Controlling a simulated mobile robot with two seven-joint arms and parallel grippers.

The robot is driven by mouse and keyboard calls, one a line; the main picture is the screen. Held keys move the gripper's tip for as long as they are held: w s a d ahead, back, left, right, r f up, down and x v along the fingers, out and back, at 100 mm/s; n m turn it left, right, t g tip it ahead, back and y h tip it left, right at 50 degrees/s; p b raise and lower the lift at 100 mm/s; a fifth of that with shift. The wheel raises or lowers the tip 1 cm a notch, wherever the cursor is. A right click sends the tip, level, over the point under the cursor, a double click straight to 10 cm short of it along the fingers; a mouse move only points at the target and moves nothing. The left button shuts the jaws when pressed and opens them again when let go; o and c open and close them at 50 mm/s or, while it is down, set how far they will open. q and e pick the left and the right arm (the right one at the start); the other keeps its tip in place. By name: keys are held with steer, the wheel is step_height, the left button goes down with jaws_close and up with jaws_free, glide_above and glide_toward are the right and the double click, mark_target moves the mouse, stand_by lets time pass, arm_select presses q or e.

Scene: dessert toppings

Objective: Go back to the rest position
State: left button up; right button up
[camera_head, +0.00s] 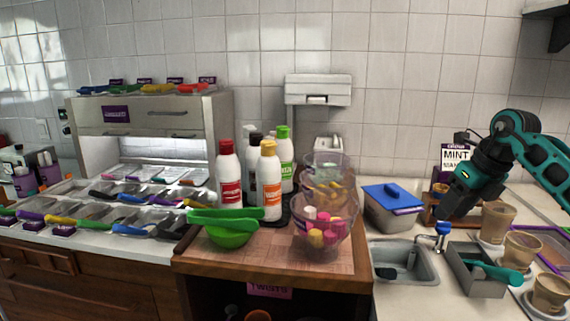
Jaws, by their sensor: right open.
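My right gripper (449,208) is at the right of the view, on the teal and black arm that comes in from the right edge. It is open and points down and left, above the counter near the sink faucet. I see nothing between its fingers. My left gripper and left arm are not in view.
A small sink (428,268) and a grey holder (462,285) with a teal scoop (497,272) lie below the gripper. A paper cup (497,222) stands close by. A blue-lidded container (393,205) is to its left. Sauce bottles (230,180) and clear bowls (325,235) crowd the wooden stand.

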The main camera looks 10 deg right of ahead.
steer(key=w+a+f+n+y, duration=0.1)
steer(key=w+a+f+y, duration=0.25)
steer(key=a+f, duration=0.45)
steer(key=s+a+f+m+t+y, duration=0.25)
steer(key=a+y, duration=0.25)
steer(key=a, duration=0.6)
steer(key=s+a+f+m+t+y, duration=0.15)
steer(key=s+a+m+y, duration=0.3)
steer(key=a, duration=0.65)
steer(key=s+d+f+m+t+h, duration=0.1)
steer(key=s+f+m+h, duration=0.5)
steer(key=m, duration=0.8)
steer(key=s+d+f+m+t+h, duration=0.2)
steer(key=s+f+m+h, duration=0.5)
steer(key=s+f+m, duration=0.6)
step_height(320, 180, down, 3)
steer(key=shift+s+d+r+m, duration=0.1)
steer(key=shift+s+d+m, duration=0.2)
steer(key=shift+d+m, duration=0.65)
steer(key=shift+a+m, duration=0.25)
steer(key=shift+c, duration=0.4)
steer(key=shift+c, duration=0.3)
